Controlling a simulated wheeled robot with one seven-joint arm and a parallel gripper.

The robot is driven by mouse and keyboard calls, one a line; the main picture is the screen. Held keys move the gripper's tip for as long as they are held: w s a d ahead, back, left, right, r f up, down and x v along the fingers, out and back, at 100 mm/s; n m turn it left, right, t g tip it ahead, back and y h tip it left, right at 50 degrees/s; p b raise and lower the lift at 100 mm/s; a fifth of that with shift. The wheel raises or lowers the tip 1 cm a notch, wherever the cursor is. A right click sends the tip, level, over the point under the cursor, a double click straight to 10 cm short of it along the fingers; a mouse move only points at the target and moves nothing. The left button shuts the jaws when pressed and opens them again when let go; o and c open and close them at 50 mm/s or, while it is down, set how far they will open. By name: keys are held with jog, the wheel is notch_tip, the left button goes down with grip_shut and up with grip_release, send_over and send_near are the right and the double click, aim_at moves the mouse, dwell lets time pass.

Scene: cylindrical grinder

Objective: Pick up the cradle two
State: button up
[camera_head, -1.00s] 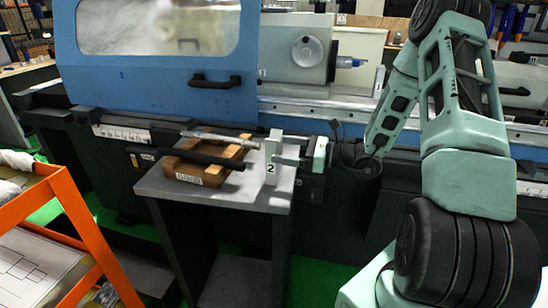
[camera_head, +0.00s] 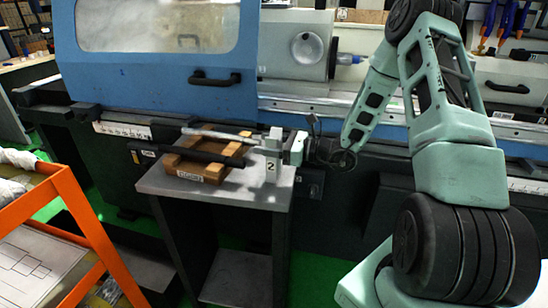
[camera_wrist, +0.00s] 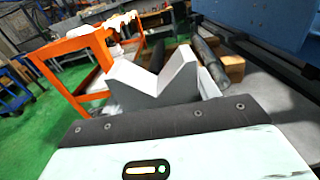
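Cradle two (camera_head: 271,172) is a light grey block marked "2", standing upright on the right part of a small grey table (camera_head: 225,198). In the wrist view the cradle (camera_wrist: 155,86) shows a V-shaped notch in its top, just beyond the gripper's dark edge. My gripper (camera_head: 278,148) comes in from the right and reaches the cradle's upper part. In the wrist view its pale body fills the bottom, and the fingers' gap is hidden. I cannot tell whether the fingers press on the block.
A wooden rack (camera_head: 210,168) with rods lies on the table, left of the cradle. The blue-doored grinder (camera_head: 160,60) stands behind. An orange-framed cart (camera_head: 85,215) is at the left. Green floor shows around the table.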

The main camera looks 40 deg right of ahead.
jog(key=shift+c, duration=0.7)
jog(key=shift+r, duration=0.1)
jog(key=shift+r, duration=0.1)
